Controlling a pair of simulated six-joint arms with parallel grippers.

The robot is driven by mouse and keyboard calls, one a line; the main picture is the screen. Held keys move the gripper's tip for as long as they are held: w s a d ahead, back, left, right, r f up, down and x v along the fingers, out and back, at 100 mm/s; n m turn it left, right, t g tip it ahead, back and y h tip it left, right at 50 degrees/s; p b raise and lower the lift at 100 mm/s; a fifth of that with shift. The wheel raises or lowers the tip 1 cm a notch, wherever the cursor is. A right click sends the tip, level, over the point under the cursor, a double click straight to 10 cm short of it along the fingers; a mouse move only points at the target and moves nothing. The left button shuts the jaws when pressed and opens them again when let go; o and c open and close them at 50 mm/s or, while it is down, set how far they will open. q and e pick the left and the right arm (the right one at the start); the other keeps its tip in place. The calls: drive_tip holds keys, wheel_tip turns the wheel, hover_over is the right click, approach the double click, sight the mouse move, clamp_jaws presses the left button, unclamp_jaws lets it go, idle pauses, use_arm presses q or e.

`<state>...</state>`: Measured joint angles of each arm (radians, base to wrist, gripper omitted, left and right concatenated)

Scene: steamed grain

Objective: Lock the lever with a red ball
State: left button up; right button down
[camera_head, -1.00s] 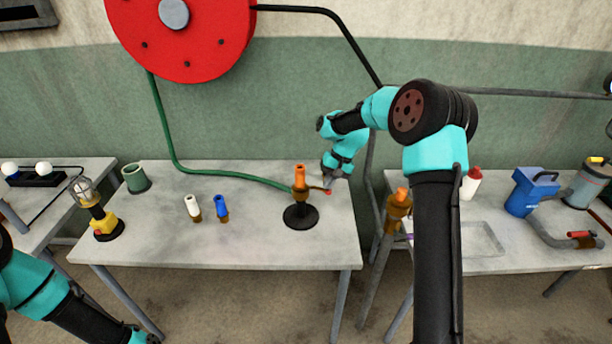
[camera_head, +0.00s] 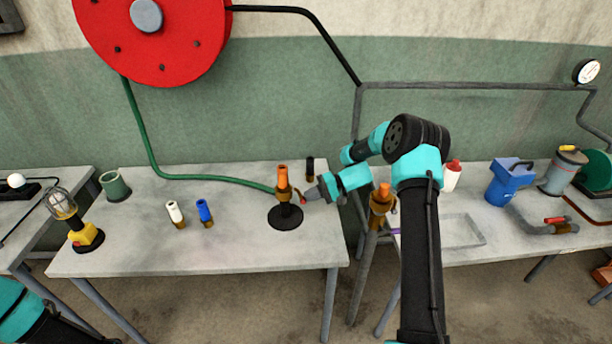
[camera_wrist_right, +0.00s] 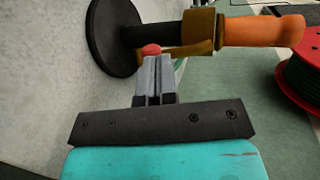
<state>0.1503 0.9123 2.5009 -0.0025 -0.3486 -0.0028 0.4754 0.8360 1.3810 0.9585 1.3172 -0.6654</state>
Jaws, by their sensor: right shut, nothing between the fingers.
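A brass fitting with an orange top (camera_head: 283,176) stands upright on a round black base (camera_head: 285,217) on the middle table. Its brass lever (camera_wrist_right: 192,49) ends in a red ball (camera_wrist_right: 151,49). In the head view the small red ball (camera_head: 302,199) shows to the lower right of the fitting. My right gripper (camera_head: 307,194) is shut and empty, to the right of the fitting. In the right wrist view its fingertips (camera_wrist_right: 155,57) are right at the red ball and appear to touch it. My left gripper is out of view.
A white nozzle (camera_head: 174,211), a blue nozzle (camera_head: 204,210), a green cup (camera_head: 115,184) and a caged lamp (camera_head: 75,220) are on the same table. A black-topped piece (camera_head: 310,168) stands behind my right gripper. Another orange-topped fitting (camera_head: 381,194) stands at the right.

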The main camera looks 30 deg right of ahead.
drive_tip(key=shift+r, duration=0.35)
drive_tip(key=shift+r, duration=0.6)
drive_tip(key=v, duration=0.7)
drive_tip(key=shift+d+r, duration=0.15)
drive_tip(key=shift+d, duration=0.05)
drive_tip(key=shift+s, duration=0.1)
idle(0.3)
